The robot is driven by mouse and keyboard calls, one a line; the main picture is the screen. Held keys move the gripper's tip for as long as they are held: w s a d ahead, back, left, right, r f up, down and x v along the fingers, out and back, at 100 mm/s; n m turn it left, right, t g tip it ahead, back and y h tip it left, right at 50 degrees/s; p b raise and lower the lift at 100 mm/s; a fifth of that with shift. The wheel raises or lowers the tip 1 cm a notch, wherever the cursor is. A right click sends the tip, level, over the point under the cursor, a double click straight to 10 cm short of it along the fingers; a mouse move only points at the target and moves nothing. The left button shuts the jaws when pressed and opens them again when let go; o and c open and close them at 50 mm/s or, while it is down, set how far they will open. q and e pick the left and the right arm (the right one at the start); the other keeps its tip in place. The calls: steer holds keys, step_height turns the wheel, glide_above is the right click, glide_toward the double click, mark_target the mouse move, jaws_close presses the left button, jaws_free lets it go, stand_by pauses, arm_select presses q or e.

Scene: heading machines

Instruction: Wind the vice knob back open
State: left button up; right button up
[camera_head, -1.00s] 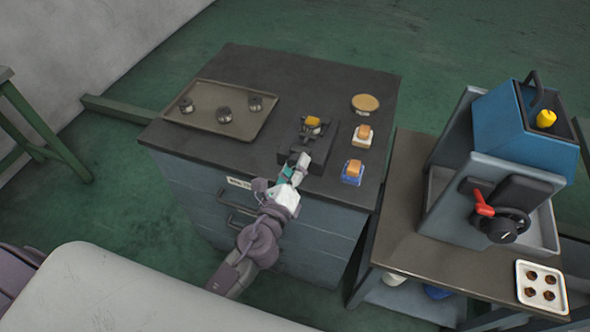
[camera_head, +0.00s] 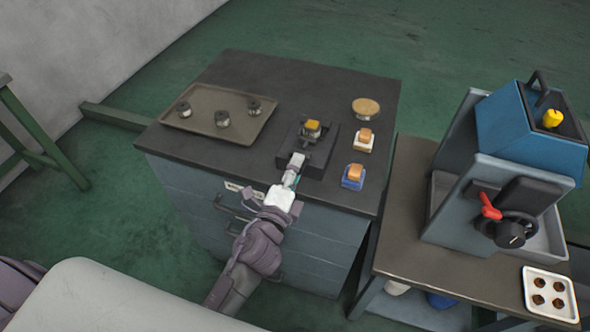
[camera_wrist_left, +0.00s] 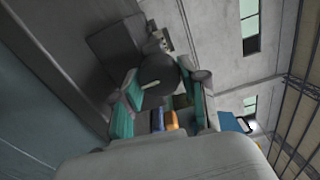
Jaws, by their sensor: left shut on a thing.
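The small dark vice (camera_head: 318,157) stands on the dark top of the cabinet, with a yellow-orange piece (camera_head: 312,125) at its far part. My left gripper (camera_head: 294,170) is at the vice's near end. In the left wrist view its teal fingers (camera_wrist_left: 160,97) are on either side of the round dark knob (camera_wrist_left: 156,72), which carries a pale line mark. The gripper is shut on the knob. In the head view the knob is mostly hidden by the gripper. My right gripper is not in view.
A tray (camera_head: 240,134) with several dark-and-metal parts lies on the cabinet's left. A round wooden piece (camera_head: 366,105) and two small stamp-like blocks (camera_head: 364,139) are right of the vice. A side table (camera_head: 410,225) at right carries a blue machine (camera_head: 530,135) and a white tray (camera_head: 550,312).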

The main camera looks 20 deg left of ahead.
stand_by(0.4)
arm_select(q)
steer(key=o, duration=1.1)
steer(key=shift+o, duration=0.2)
steer(key=s, duration=0.7)
steer(key=shift+s+a, duration=0.15)
steer(key=shift+s, duration=0.15)
steer(key=shift+f, duration=0.1)
